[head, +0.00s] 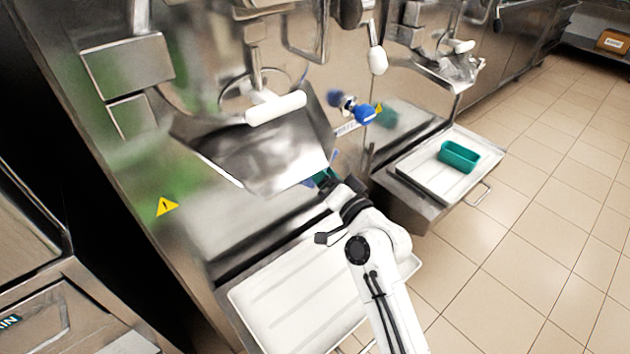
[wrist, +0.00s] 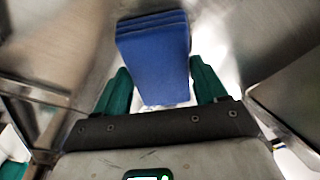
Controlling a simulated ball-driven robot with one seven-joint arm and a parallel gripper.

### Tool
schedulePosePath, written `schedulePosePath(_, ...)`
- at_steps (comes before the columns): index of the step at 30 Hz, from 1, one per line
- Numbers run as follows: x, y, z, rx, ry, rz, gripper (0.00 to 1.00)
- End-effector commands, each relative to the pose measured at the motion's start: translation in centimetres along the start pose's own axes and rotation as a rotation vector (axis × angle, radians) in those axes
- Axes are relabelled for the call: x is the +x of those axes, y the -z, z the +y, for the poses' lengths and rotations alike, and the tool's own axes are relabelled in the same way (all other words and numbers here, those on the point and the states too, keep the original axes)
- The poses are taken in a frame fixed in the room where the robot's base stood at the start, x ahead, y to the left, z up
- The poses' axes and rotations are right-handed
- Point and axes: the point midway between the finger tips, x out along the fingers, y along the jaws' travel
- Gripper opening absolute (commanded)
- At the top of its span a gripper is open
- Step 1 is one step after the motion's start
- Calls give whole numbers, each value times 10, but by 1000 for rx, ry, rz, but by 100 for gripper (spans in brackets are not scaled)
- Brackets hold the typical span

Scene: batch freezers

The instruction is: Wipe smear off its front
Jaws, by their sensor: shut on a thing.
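My gripper (head: 325,178) is at the front of the near steel batch freezer (head: 235,222), just right of and partly behind its sloping chute (head: 262,155). In the wrist view, its two green fingers (wrist: 158,75) are shut on a folded blue cloth (wrist: 155,58), which sticks out beyond the fingertips toward blurred steel. Only small bits of blue show by the gripper in the head view. I cannot make out a smear for certain; blurred green and pale patches on the panel may be reflections. I cannot tell whether the cloth touches the steel.
A white tray (head: 290,322) lies under my arm, below the freezer front. A white handle (head: 275,108) and a blue knob (head: 365,114) stick out above. At right, a second freezer has a white tray (head: 418,174) holding a green tub (head: 458,157). The tiled floor (head: 545,235) is clear.

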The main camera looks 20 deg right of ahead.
Motion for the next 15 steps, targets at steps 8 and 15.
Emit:
schedulePosePath(8, 1, 12, 10, 1, 2, 1, 47)
schedulePosePath(15, 4, 10, 6, 1, 1, -1, 47)
